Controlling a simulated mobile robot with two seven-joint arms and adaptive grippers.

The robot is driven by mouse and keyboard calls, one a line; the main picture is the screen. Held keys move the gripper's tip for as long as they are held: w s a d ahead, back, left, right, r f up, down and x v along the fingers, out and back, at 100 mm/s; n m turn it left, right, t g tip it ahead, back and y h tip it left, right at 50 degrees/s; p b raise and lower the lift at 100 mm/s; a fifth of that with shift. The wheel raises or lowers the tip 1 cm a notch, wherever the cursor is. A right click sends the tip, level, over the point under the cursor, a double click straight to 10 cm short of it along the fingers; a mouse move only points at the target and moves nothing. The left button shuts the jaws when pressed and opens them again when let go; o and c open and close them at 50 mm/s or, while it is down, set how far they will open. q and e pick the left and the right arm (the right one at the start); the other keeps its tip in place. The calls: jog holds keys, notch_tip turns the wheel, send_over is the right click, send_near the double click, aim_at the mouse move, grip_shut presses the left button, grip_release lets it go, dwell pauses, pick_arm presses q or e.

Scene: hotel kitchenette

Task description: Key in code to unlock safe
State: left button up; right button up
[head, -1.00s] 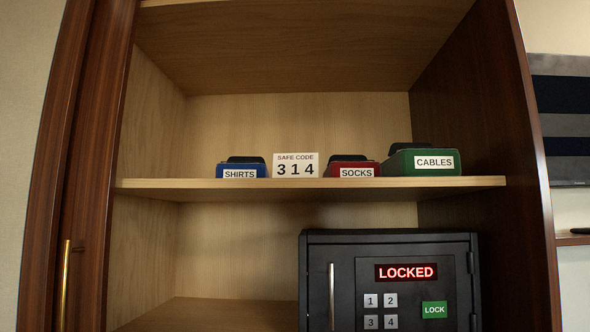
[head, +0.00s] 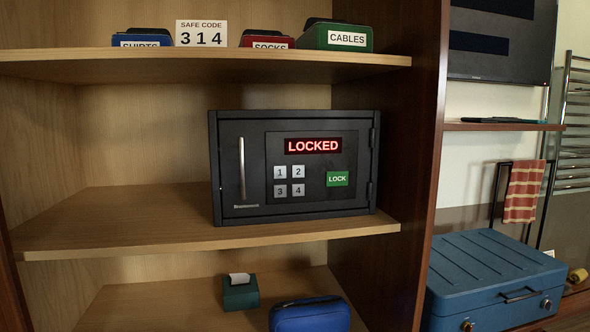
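A black safe (head: 250,140) stands shut on the middle shelf of the wardrobe. Its red display (head: 313,146) reads LOCKED. Below the display are keys 1 (head: 280,172), 2 (head: 299,171), 3 (head: 280,191) and 4 (head: 298,190). A green LOCK button (head: 338,179) sits to their right. A vertical handle (head: 242,168) is on the left of the door. A white card (head: 201,33) on the shelf above reads SAFE CODE 3 1 4. Neither of my grippers is in view.
The shelf (head: 120,220) left of the safe is bare. Boxes labelled SHIRTS (head: 142,40), SOCKS (head: 268,41) and CABLES (head: 345,38) stand above. A green box (head: 240,291) and a blue pouch (head: 310,315) are below. A blue case (head: 490,275) is at right.

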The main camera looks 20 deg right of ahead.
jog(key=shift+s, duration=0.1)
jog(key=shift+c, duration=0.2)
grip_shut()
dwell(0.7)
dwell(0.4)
